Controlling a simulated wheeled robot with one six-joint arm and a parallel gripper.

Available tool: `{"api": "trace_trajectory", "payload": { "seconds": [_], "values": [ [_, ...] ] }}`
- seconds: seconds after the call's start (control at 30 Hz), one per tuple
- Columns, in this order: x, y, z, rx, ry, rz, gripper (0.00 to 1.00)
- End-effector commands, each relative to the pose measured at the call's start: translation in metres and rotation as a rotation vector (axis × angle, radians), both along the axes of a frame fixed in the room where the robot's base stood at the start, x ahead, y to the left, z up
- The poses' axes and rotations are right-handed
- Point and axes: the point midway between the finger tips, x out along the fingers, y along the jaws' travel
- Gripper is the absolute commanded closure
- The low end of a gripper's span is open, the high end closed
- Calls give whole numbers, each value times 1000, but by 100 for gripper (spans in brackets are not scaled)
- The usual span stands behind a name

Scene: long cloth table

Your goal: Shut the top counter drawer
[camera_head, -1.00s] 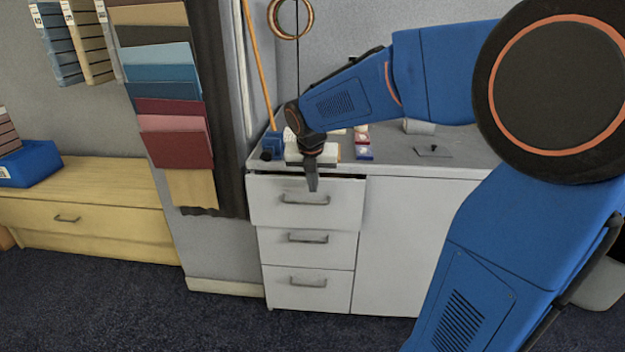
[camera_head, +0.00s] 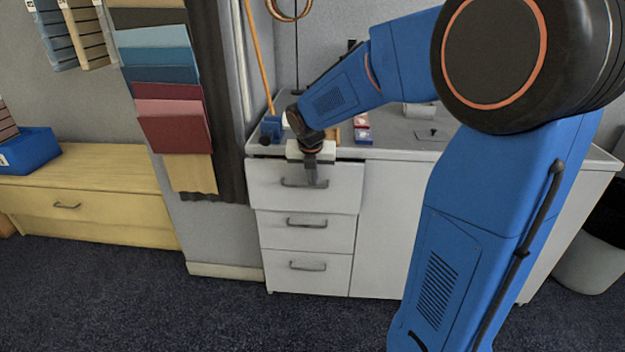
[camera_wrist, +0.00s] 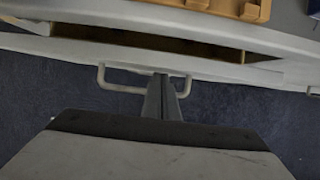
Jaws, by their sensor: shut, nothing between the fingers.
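The top counter drawer (camera_head: 338,190) has a white front and a grey bar handle (camera_head: 290,184). It stands slightly out from the white cabinet, proud of the drawers below. In the wrist view a narrow dark gap (camera_wrist: 170,45) shows between the counter edge and the drawer front (camera_wrist: 50,45). The handle also shows in the wrist view (camera_wrist: 120,88). My gripper (camera_head: 312,180) is shut and empty, pointing down in front of the drawer front at the handle. In the wrist view its fingers (camera_wrist: 162,98) overlap the handle's middle; I cannot tell whether they touch it.
Two lower drawers (camera_head: 335,235) look closed. The grey countertop (camera_head: 395,150) holds small boxes (camera_head: 361,128) and a blue item (camera_head: 271,127). A yellow wooden cabinet (camera_head: 100,190) stands at left, with hanging colour samples (camera_head: 172,120) beside it. The dark carpet (camera_head: 150,300) in front is clear.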

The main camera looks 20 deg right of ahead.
Motion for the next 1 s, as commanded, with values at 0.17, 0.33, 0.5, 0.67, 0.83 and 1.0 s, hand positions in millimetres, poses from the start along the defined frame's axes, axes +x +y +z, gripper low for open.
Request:
{"api": "trace_trajectory", "payload": {
  "seconds": [0.17,0.33,0.5,0.67,0.83,1.0],
  "values": [
    [21,-12,0,1,-1,-3,100],
    [38,-23,0,0,-1,-2,100],
    [40,-24,1,-2,-6,0,100],
    [41,-24,2,-3,-9,1,100],
    [40,-23,12,-4,-13,1,100],
    [30,-17,37,-4,-14,1,100]
  ]
}}
